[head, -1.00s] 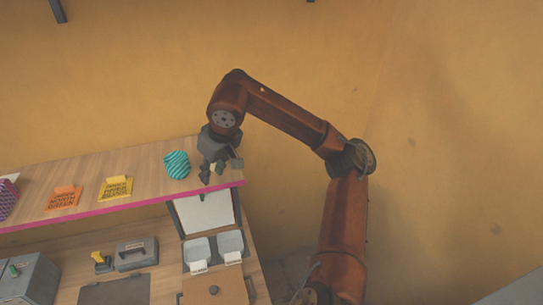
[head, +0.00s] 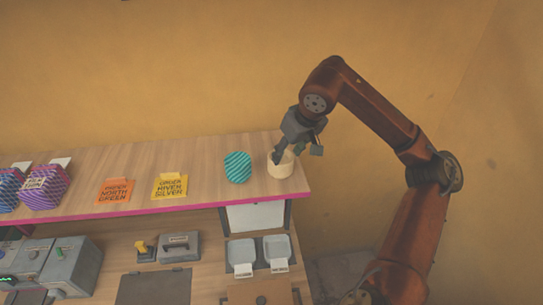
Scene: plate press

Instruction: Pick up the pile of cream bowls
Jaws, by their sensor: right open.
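The pile of cream bowls (head: 281,168) stands upright near the right end of the upper wooden shelf. It looks like one short, pale round stack, and I cannot tell how many bowls it has. My right gripper (head: 288,152) is open above and at the pile, pointing down. One dark finger reaches over the rim and seems to be inside the top bowl. Another finger is near the right side of the rim. Whether the fingers touch the bowls cannot be told. My left gripper is not in view.
A teal striped item (head: 238,167) stands just left of the pile. Yellow (head: 170,186) and orange (head: 116,191) order cards and purple striped items (head: 44,187) lie further left. The shelf's pink front edge (head: 180,208) is close. Two pale trays (head: 276,252) sit below.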

